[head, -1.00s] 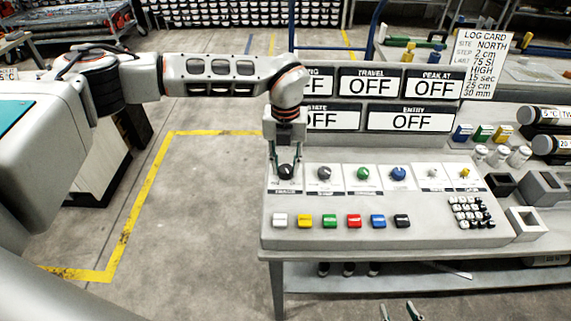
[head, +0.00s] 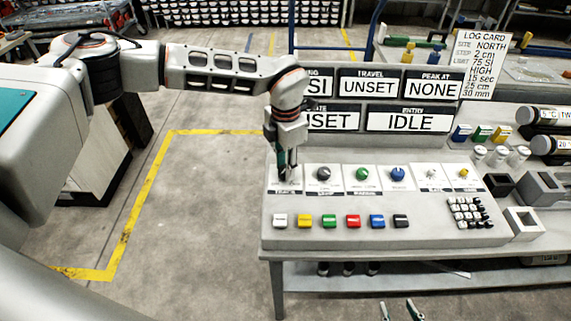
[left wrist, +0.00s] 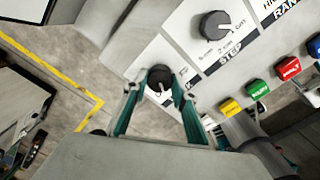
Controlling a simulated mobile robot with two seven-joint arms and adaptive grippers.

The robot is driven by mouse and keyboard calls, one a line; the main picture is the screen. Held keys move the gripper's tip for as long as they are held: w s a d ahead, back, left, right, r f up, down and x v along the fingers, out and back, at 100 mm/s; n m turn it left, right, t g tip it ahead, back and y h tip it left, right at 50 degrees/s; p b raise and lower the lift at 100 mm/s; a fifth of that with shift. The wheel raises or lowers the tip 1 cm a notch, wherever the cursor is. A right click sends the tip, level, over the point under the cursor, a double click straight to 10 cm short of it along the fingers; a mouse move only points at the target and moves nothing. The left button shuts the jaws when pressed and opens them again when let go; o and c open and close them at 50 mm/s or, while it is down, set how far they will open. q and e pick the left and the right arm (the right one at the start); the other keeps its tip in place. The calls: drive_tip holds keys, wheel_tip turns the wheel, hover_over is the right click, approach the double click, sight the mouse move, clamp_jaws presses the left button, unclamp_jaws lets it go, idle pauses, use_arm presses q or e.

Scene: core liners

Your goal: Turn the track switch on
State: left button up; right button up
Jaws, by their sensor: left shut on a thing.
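The leftmost knob of the control panel (head: 330,240), which I take to be the track switch, is a black knob (left wrist: 159,76) with a white pointer line, seen in the left wrist view. My left gripper (head: 287,178) has its fingers shut on this knob from above; it also shows in the left wrist view (left wrist: 160,90). In the head view the fingers mostly hide the knob. The displays above read UNSET (head: 368,86), NONE (head: 433,87) and IDLE (head: 402,121); the left ones are partly covered by my arm. My right gripper (head: 401,311) shows only its separated fingertips at the bottom edge.
Several coloured buttons (head: 329,221) line the front, with a keypad (head: 470,212) at right. A log card (head: 482,62) stands behind. Floor left of the panel is clear.

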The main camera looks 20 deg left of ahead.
use_arm(q)
drive_tip(key=shift+w+r+m, duration=0.1)
drive_tip(key=shift+m, duration=1.5)
drive_tip(key=o, duration=1.1)
wheel_tip(320, 180, up, 12)
